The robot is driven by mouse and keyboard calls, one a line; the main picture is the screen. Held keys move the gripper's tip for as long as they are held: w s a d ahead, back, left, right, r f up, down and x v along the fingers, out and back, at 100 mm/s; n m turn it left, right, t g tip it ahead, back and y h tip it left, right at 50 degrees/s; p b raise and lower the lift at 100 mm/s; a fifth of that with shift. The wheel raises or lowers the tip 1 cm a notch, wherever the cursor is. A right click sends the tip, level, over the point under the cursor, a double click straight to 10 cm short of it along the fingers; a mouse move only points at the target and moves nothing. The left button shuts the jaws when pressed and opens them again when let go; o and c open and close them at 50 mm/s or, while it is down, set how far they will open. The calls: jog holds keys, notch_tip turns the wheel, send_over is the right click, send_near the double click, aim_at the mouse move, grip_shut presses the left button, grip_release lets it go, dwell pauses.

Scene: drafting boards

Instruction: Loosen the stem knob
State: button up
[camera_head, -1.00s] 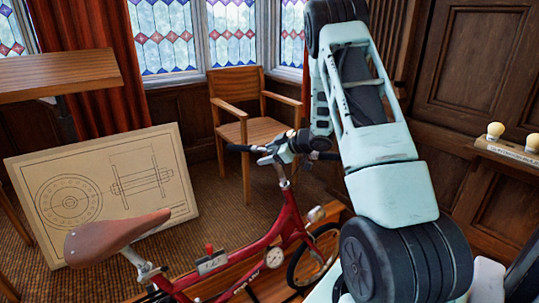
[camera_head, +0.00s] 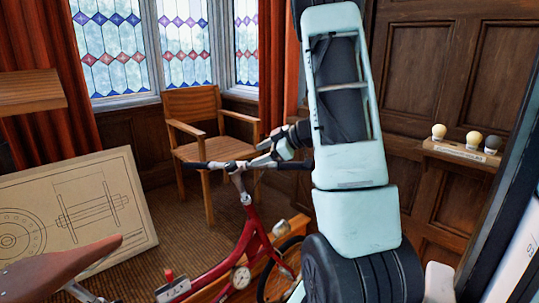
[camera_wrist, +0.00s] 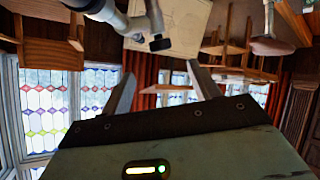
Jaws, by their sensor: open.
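The red bicycle (camera_head: 246,240) stands upright with its handlebar (camera_head: 215,165) and silver stem (camera_head: 240,178) at the middle. The stem knob is too small to make out in the head view. In the wrist view, upside down, a black knob (camera_wrist: 160,44) sits on the silver stem (camera_wrist: 118,20). My gripper (camera_head: 262,158) is beside the handlebar's middle, coming from the right. Its two fingers (camera_wrist: 160,72) are spread apart with nothing between them. The black knob appears just beyond the fingertips, between them, and apart from both.
A wooden chair (camera_head: 205,150) stands behind the handlebar. A drawing board (camera_head: 130,222) leans at the left, behind the brown saddle (camera_head: 60,274). A wall shelf (camera_head: 455,150) with cream and dark bulb-shaped pieces is at the right. Carpet (camera_head: 178,235) is clear between board and bicycle.

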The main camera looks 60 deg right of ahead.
jog(key=shift+v, duration=1.45)
jog(key=w+a+h+b, duration=0.2)
jog(key=w+a+b, duration=0.1)
jog(key=w+a, duration=1.25)
jog(key=s+a+f+m+g, duration=0.1)
jog(key=s+a+f+g, duration=0.15)
jog(key=a, duration=1.05)
jog(key=s+a+f+g+b, duration=0.25)
jog(key=s+a+f, duration=0.25)
jog(key=s+a, duration=0.75)
jog(key=s+a+f+n+g, duration=0.1)
jog(key=s+a+g, duration=0.2)
jog(key=s, duration=0.6)
jog(key=s+a+f+n+g, duration=0.1)
jog(key=s+a+f+g, duration=0.1)
jog(key=s+a, duration=0.5)
jog(key=shift+s+f+g, duration=0.3)
jog(key=shift+s+g, duration=0.5)
jog(key=shift+s, duration=0.2)
